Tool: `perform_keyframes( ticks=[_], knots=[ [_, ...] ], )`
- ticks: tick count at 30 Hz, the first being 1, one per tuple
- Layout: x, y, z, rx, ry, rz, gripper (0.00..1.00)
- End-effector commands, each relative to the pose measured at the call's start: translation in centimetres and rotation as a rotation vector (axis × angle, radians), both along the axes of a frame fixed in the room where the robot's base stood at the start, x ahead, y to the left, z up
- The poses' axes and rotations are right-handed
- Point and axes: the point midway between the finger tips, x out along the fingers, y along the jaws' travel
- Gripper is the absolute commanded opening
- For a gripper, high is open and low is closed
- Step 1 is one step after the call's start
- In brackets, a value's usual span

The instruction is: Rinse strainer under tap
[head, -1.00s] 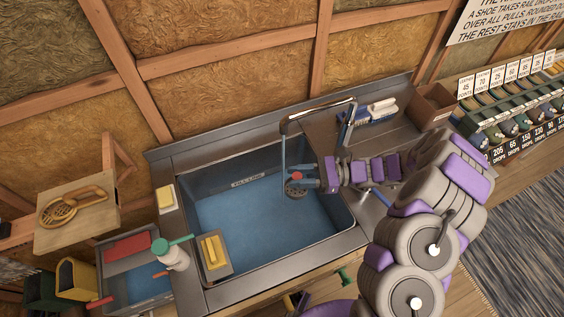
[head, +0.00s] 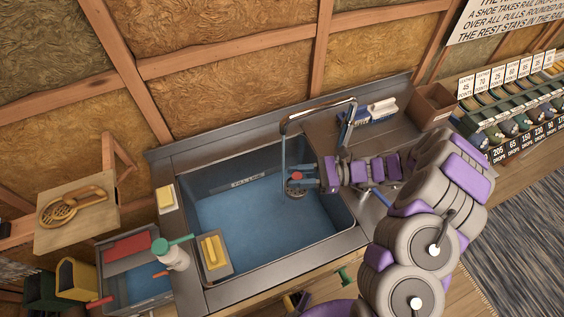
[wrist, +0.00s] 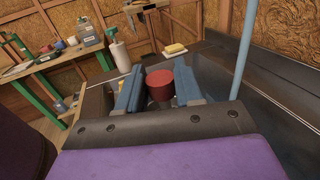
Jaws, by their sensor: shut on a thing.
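The strainer (head: 296,190) is a small dark perforated disc with a red knob (head: 297,175), low inside the sink basin. My gripper (head: 313,179) is shut on the strainer by its knob, reaching in from the right. In the wrist view the red knob (wrist: 160,82) sits between the two blue fingers (wrist: 158,92); the disc is hidden there. The tap (head: 318,111) arches over the basin. A blue stream (head: 283,165) falls from its spout, just left of the strainer in the head view; I cannot tell whether it touches the disc.
The sink (head: 235,214) has a blue bottom and a fill line label on its back wall. A tray with a yellow block (head: 212,252), a spray bottle (head: 171,255) and a yellow sponge (head: 166,197) stand at its left rim. A blue-and-white brush (head: 376,112) lies behind right.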

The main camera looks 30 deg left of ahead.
Motion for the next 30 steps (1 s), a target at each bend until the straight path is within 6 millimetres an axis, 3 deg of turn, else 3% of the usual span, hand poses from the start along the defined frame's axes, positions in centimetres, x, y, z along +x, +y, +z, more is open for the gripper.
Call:
perform_keyframes(
  ticks=[19,30],
  knots=[
    [-2.4,-3.5,3.7,0.001,0.000,-0.002,0.00],
    [-2.8,-4.0,4.0,0.000,0.000,0.000,0.00]
  ],
)
